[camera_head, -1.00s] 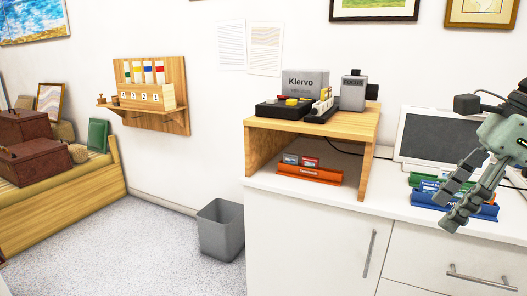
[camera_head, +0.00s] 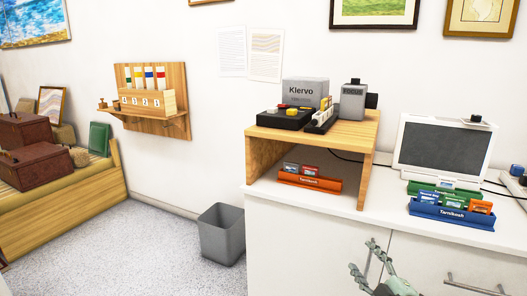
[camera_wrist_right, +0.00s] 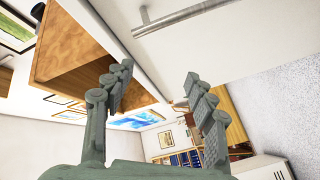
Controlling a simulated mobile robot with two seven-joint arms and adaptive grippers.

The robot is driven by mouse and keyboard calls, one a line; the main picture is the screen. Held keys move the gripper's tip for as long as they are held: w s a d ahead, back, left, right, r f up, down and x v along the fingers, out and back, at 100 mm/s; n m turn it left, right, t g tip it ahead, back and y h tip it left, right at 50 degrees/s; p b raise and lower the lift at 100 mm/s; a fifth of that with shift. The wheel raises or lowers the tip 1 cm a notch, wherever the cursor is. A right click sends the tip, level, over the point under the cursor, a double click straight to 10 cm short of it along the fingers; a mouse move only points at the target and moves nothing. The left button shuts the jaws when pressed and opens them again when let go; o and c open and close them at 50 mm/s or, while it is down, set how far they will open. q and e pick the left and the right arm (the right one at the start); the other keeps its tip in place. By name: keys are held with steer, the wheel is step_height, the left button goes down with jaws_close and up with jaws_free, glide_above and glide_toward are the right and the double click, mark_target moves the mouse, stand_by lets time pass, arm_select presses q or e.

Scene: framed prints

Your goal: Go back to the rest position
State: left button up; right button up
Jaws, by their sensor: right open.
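My right gripper (camera_head: 368,263) is low at the bottom edge of the head view, in front of the white cabinet doors. Its two fingers are spread apart and nothing is between them. In the right wrist view the open right gripper (camera_wrist_right: 158,100) shows both fingers wide apart and empty. Most of the right arm is cut off below the head view. My left gripper is not in the head view.
The white counter (camera_head: 388,226) holds a wooden riser (camera_head: 257,160), an orange card holder (camera_head: 310,183), a blue card holder (camera_head: 452,215) and a monitor (camera_head: 443,145). A grey bin (camera_head: 222,234) stands left of the cabinet. The floor further left is clear.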

steer(key=s+d+f+m+g+h, duration=0.2)
steer(key=s+f+m+g, duration=0.15)
steer(key=s+f, duration=0.55)
steer(key=s+d+f+m+g+h, duration=0.25)
steer(key=s+f+m, duration=0.2)
steer(key=f, duration=0.95)
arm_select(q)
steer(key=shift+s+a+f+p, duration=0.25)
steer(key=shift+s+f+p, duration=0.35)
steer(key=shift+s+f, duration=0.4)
arm_select(e)
steer(key=s+a+f+m+g, duration=0.1)
steer(key=s+f+g, duration=0.3)
steer(key=s, duration=0.9)
steer(key=s+a+f+m+g, duration=0.1)
steer(key=s+f+g, duration=0.4)
steer(key=s+f, duration=0.5)
steer(key=s+m, duration=0.1)
steer(key=s, duration=0.2)
steer(key=shift+a+f+m, duration=0.3)
steer(key=shift+a, duration=0.1)
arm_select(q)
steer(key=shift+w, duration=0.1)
arm_select(e)
steer(key=shift+w, duration=0.1)
